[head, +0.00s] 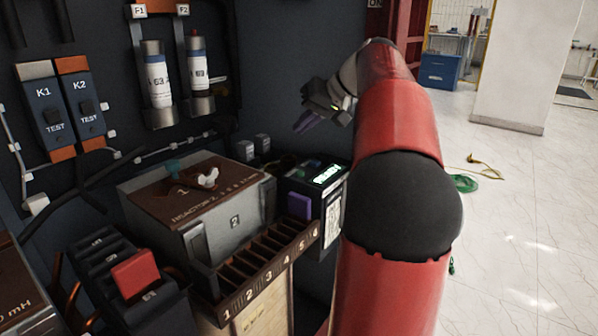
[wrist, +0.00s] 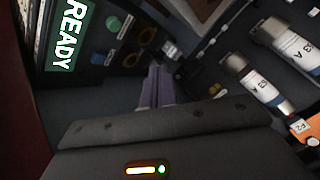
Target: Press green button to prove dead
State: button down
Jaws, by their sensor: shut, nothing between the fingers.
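A black tester with a lit green READY display (head: 328,174) stands right of the grey reactor box in the head view. In the wrist view its READY display (wrist: 70,35) is at the upper left. A round green button (wrist: 113,24) sits on the panel beside the display. A second, darker greenish spot (wrist: 97,58) is below it. My gripper (head: 303,122) is shut and empty, above and apart from the tester. Its purple fingers (wrist: 156,86) show in the wrist view, to the right of and below the button.
The grey reactor box (head: 240,222) and a numbered slotted rack (head: 270,268) stand to the left. Two labelled cylinders (head: 157,85) hang on the back wall. Open floor (head: 520,230) lies to the right.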

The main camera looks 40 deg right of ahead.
jog(key=b, duration=0.3)
send_over(300, 173)
jog(key=f, duration=0.6)
jog(key=shift+s+d+f, duration=0.2)
jog(key=shift+s+d, duration=0.05)
jog(key=shift+d, duration=0.15)
jog(key=shift+f+b, duration=0.45)
jog(key=shift+f, duration=0.3)
dwell(0.6)
jog(key=shift+f+b, duration=0.3)
jog(key=shift+f, duration=0.1)
jog(key=shift+f+b, duration=0.4)
jog(key=shift+f, duration=0.05)
dwell(0.5)
dwell(0.3)
jog(key=shift+r+p, duration=0.8)
jog(key=shift+r, duration=0.1)
